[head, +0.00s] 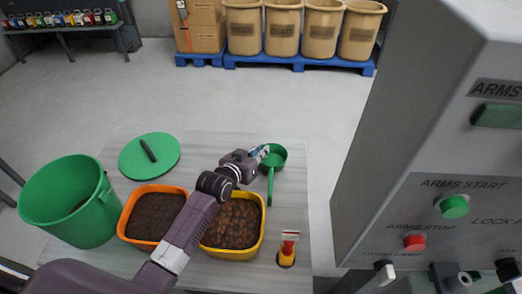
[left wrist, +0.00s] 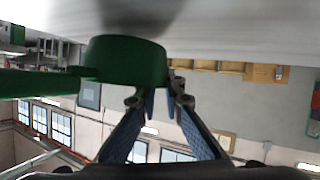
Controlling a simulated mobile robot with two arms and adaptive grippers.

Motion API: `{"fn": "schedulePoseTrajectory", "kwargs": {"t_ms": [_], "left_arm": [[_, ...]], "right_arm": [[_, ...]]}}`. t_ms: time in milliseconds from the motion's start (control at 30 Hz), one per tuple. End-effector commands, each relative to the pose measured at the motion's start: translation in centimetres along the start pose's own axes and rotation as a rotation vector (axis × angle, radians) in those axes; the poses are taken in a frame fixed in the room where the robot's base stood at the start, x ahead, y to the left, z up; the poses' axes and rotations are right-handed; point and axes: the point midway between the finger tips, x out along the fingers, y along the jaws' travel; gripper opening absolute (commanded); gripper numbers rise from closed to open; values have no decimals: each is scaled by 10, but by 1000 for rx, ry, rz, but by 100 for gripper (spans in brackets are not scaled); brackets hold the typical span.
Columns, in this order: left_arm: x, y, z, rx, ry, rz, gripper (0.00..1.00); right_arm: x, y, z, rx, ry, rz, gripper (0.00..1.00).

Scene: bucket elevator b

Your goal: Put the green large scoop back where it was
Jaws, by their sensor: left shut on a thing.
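The green large scoop (head: 275,157) is at the right back of the grey table, its handle pointing toward the table's front. My left gripper (head: 261,152) is at the left side of its cup and is shut on it. In the left wrist view the scoop's cup (left wrist: 124,61) is at the fingertips (left wrist: 163,93), with the handle running off to the left. The cup is close to the table surface; whether it touches is hard to tell. My right gripper is not in view.
An orange container (head: 128,214) and a yellow container (head: 260,222) of brown material stand in front. A green bucket (head: 62,215), green lid (head: 165,160) and small red-and-yellow item (head: 287,250) are on the table. A control cabinet (head: 400,140) rises at the right.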

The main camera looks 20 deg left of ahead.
Motion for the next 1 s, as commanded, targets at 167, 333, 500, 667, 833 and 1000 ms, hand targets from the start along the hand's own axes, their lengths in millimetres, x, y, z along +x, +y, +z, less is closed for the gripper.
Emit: {"fn": "schedulePoseTrajectory", "kwargs": {"t_ms": [167,333,500,667,833,1000], "left_arm": [[2,0,3,0,1,0,0],[3,-1,6,0,1,0,0],[4,-2,9,0,1,0,0],[4,-2,9,0,1,0,21],[4,-2,9,0,1,0,29],[4,-2,9,1,-1,0,29]], "right_arm": [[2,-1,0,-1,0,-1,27],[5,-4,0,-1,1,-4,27],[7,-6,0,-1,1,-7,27],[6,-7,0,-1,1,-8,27],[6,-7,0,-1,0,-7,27],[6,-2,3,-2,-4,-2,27]]}}
